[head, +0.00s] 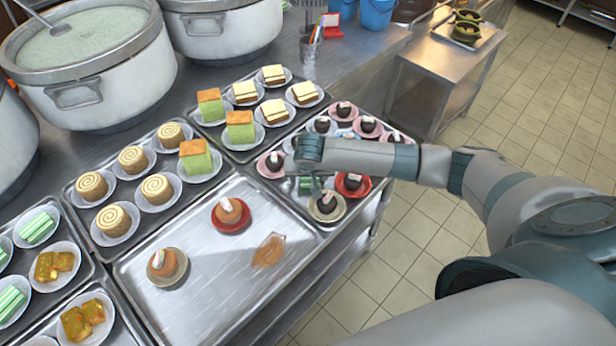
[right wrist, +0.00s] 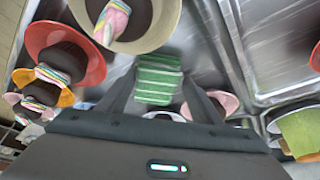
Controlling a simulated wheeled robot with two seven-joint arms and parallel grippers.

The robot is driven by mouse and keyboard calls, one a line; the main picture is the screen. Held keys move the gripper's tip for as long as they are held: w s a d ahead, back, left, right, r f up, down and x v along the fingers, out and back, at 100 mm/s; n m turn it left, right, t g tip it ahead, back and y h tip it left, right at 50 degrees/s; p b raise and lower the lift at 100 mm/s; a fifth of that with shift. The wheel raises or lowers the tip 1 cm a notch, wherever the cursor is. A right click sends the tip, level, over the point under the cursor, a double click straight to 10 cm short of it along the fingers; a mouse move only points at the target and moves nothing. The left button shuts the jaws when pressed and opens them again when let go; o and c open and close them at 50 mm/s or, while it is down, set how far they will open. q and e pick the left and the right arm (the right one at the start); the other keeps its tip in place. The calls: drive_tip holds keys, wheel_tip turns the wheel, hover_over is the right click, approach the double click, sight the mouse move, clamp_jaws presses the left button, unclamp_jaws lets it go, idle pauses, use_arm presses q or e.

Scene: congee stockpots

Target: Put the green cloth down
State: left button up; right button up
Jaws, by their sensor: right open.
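The green cloth, striped with white, lies folded in the right wrist view (right wrist: 158,80). It is in the tray of dark cakes, between the spread fingers of my right gripper (right wrist: 158,100). The fingers stand apart on both sides of it. In the head view my right gripper (head: 312,184) points down over the near part of that tray, and only a little green of the cloth (head: 305,184) shows beside it. Whether the cloth lies flat on the tray floor is hard to tell. My left gripper is not in view.
Dark cakes on coloured saucers crowd around the gripper, with a red saucer (head: 352,186) and a cream saucer (head: 327,207) close by. The front tray (head: 215,290) has two cakes, a brown smear (head: 268,250) and bare metal. Large stockpots (head: 95,75) stand at the back left.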

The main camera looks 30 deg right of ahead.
drive_tip(key=shift+s+d+f, duration=0.3)
drive_tip(key=shift+s+f, duration=0.3)
drive_tip(key=shift+f, duration=0.15)
drive_tip(key=shift+w+d+r, duration=0.1)
drive_tip(key=shift+r, duration=0.3)
drive_tip(key=w+b+v, duration=0.1)
drive_tip(key=b+v, duration=0.1)
drive_tip(key=v, duration=1)
drive_tip(key=shift+r, duration=0.3)
drive_tip(key=shift+s+f, duration=0.1)
